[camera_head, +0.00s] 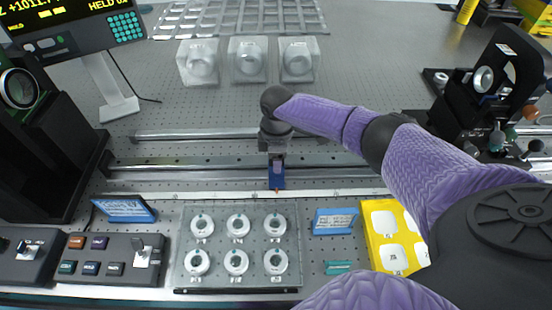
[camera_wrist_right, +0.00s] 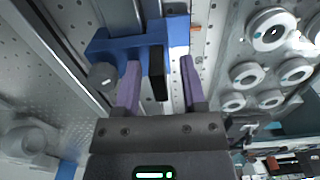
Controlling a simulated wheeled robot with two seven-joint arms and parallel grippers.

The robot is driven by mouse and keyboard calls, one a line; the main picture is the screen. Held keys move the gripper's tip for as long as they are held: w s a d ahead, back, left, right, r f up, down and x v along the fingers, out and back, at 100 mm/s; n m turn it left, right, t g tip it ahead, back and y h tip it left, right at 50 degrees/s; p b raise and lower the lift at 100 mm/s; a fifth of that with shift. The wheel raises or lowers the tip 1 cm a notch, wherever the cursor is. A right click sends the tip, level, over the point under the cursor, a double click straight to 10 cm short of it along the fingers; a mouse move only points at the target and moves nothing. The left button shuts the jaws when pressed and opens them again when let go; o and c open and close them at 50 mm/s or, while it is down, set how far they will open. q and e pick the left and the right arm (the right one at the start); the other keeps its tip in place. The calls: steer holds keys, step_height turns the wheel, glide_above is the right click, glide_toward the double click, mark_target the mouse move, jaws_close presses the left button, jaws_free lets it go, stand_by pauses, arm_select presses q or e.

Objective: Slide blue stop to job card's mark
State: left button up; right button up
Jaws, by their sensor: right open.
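The blue stop (camera_head: 277,181) sits on the long metal rail (camera_head: 200,167), just behind a pale scale strip (camera_head: 345,192). In the right wrist view the blue stop (camera_wrist_right: 130,45) has a black tab (camera_wrist_right: 158,72) projecting toward me. My right gripper (camera_head: 277,158) reaches down over the stop. In the wrist view its two purple fingers (camera_wrist_right: 160,88) stand apart, one each side of the black tab, with a visible gap at least on the right. A blue-framed card (camera_head: 335,221) and another (camera_head: 125,208) stand in front; their writing is too small to read. My left gripper is not in view.
A clear tray (camera_head: 181,270) with several white rings lies in front of the rail. A yellow tray (camera_head: 372,250) is to its right, button boxes (camera_head: 110,269) to its left. Clear-cased parts (camera_head: 248,60) stand behind. Black optics mounts flank the rails.

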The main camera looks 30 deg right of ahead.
jaws_close()
stand_by(1.4)
